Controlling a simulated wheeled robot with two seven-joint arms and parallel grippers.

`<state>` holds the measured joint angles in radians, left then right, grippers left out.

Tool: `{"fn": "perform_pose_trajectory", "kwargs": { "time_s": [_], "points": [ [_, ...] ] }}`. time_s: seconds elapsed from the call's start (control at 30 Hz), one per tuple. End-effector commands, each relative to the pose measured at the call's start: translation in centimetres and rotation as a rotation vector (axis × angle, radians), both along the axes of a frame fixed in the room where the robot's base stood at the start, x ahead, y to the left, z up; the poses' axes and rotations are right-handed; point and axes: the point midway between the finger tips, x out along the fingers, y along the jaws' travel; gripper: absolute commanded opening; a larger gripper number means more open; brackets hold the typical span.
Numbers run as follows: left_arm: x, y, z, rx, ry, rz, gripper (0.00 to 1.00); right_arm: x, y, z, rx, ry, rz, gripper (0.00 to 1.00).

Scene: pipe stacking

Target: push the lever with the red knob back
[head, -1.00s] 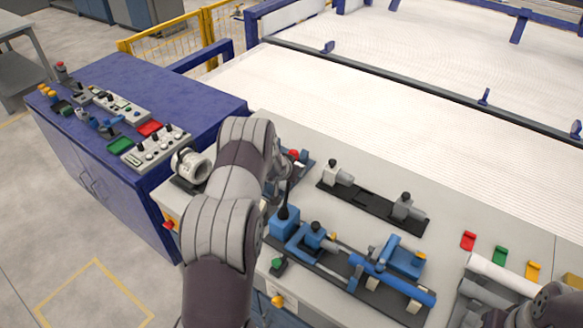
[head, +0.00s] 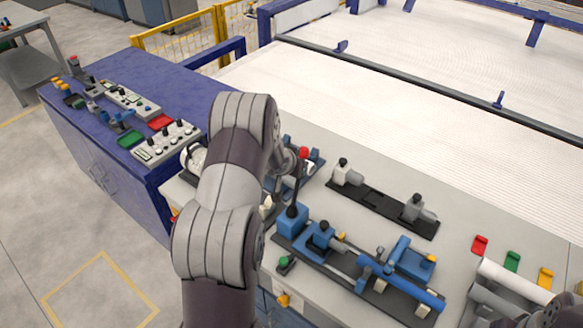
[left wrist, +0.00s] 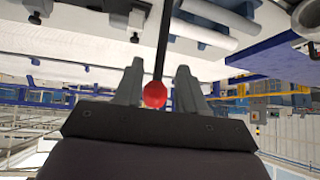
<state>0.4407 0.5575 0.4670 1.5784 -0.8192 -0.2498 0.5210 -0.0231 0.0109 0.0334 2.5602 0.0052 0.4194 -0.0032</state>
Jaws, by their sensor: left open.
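The lever's red knob (head: 303,153) tops a thin dark rod (head: 297,183) that rises from a blue block (head: 292,219) on the bench. In the left wrist view the red knob (left wrist: 155,94) appears between the two fingers of my left gripper (left wrist: 160,66), near the palm edge, with the rod running up the picture. The fingers are apart, with a gap on each side of the knob. Whether anything touches is unclear. In the head view my left arm hides most of the hand, just left of the knob. My right gripper does not show, only part of that arm.
A black rail with grey fittings (head: 382,198) lies right of the lever. Blue pipe parts (head: 400,285) lie in front. Red, green and yellow pieces (head: 512,261) sit farther right. A blue cabinet (head: 90,150) with control panels stands left.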

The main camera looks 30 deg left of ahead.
Motion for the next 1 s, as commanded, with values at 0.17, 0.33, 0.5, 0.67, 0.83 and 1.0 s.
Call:
{"fn": "perform_pose_trajectory", "kwargs": {
  "time_s": [0.17,0.33,0.5,0.67,0.83,1.0],
  "points": [
    [-2.4,-0.4,3.0,0.0,-0.002,0.001,0.4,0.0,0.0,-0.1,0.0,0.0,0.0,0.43],
    [-3.4,-0.6,4.0,0.0,0.0,0.0,0.4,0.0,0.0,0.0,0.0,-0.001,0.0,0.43],
    [-3.4,-0.6,4.0,0.0,0.0,0.0,0.4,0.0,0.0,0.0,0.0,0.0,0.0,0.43],
    [-3.4,-0.6,4.0,0.0,0.0,0.0,0.4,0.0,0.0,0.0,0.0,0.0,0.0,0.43],
    [-3.4,-0.6,3.9,0.008,0.003,-0.007,0.4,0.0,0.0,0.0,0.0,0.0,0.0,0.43],
    [-10.6,-0.8,0.5,0.052,0.276,0.068,0.4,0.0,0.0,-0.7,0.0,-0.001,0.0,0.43]
  ]
}}
